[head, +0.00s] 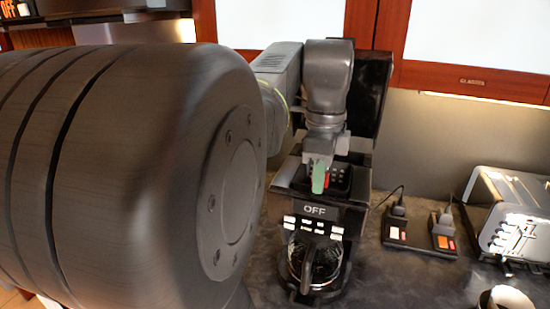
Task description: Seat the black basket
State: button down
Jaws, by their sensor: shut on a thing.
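The coffee machine (283,183) stands on the dark counter, with an OFF display on its front and its tall black lid raised behind. A glass carafe (318,262) sits in its lower bay. The black basket (343,179) shows as a dark, gridded shape at the machine's open top. My gripper (321,176) reaches down from above, with green and red parts at its tip, and is shut on the basket. The gripper hides part of the basket. I cannot tell whether the basket touches the bottom of its opening.
A metallic toaster (508,212) stands at the right. Two plugged sockets (420,233) lie between it and the machine. A round cup-like thing (506,298) is cut off at the lower right. Wooden-framed cabinets (450,80) hang above. My large dark arm part fills the left.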

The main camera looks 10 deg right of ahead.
jog(key=c, duration=1.5)
grip_release()
jog(key=shift+o, duration=0.2)
notch_tip(320, 180, up, 14)
jog(key=p, duration=0.1)
jog(key=shift+f, duration=0.15)
notch_tip(320, 180, down, 14)
jog(key=shift+r+b, duration=0.1)
jog(key=shift+b, duration=0.3)
jog(key=shift+r, duration=0.3)
jog(key=shift+f, duration=0.1)
